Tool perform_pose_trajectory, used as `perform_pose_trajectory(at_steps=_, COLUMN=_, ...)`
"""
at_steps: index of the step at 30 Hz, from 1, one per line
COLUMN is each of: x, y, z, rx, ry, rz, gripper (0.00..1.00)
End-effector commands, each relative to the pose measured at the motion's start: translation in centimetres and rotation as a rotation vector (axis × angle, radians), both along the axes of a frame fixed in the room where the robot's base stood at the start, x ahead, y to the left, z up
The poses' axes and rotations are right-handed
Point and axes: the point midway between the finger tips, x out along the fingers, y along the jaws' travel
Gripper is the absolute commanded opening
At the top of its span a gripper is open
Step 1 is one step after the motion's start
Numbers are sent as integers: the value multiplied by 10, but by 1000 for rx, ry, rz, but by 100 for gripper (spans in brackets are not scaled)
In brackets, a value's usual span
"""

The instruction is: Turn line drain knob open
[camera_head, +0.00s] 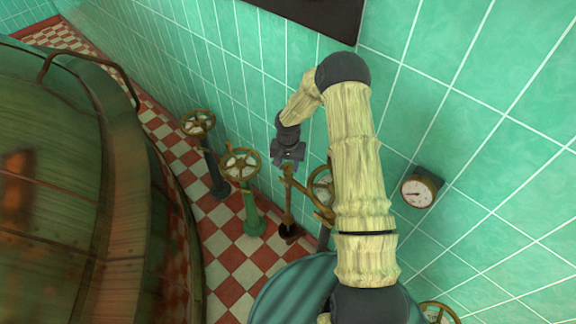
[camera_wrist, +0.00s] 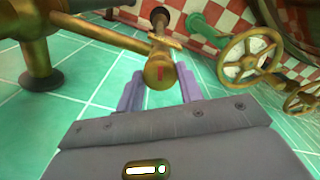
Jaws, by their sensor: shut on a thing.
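A brass knob with a red mark on its end (camera_wrist: 158,72) shows in the wrist view, on a thin brass stem. My gripper (camera_wrist: 160,92) has its two purple-grey fingers on either side of this knob and is shut on it. In the head view my gripper (camera_head: 288,160) points down at the top of a slim brass post (camera_head: 288,205) with a dark foot. The knob's top is mostly covered by the gripper there. I cannot tell how far the knob is turned.
A brass handwheel on a green post (camera_head: 252,215) and another on a dark post (camera_head: 216,180) stand to the left. A third handwheel (camera_head: 321,186) is partly behind my arm. A big copper kettle (camera_head: 60,190) fills the left. A gauge (camera_head: 417,192) is on the tiled wall.

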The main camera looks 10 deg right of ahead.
Motion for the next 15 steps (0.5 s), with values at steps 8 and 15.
perform_pose_trajectory(at_steps=8, x=2, y=0, z=0, rx=0, ry=-4, rz=259, gripper=14)
perform_pose_trajectory(at_steps=15, x=2, y=1, z=1, rx=1, ry=-5, rz=487, gripper=14)
